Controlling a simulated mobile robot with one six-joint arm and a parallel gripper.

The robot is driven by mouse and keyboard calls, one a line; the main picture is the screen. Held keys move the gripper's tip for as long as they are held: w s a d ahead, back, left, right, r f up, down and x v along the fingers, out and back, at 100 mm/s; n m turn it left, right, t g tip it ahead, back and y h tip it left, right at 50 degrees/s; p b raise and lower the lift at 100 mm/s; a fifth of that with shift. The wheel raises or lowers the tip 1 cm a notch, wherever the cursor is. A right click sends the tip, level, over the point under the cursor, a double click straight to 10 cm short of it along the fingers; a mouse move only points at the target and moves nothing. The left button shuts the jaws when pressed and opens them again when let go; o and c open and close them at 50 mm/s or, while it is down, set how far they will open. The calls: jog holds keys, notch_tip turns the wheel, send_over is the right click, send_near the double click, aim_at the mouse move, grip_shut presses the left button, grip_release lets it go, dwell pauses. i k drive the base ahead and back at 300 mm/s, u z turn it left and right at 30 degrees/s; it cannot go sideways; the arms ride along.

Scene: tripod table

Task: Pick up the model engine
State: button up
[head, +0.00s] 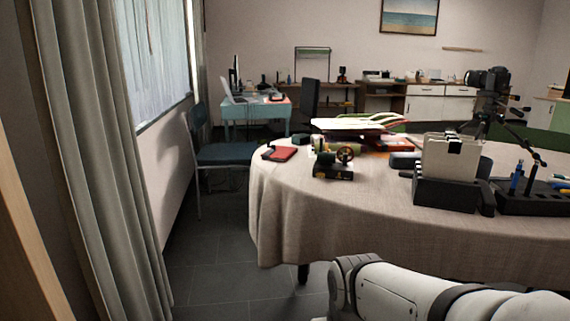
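What looks like the model engine (334,165) stands near the left front part of the round, cloth-covered table (330,220). It has a dark block-like base and a brass-coloured wheel on its right side. It is small in the head view, so its finer parts cannot be told. My white arm reaches in at the bottom right, in front of the table and below its top. My gripper does not show in this view.
Behind are stacked papers or folders (356,124). To the right stand a black file holder (445,193), a pen organizer (530,197) and a camera on a tripod (487,80). A blue chair (230,154) stands left. The front-left cloth is clear.

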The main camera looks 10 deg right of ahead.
aim_at(325, 163)
jog(key=i, duration=0.85)
jog(key=z, duration=0.05)
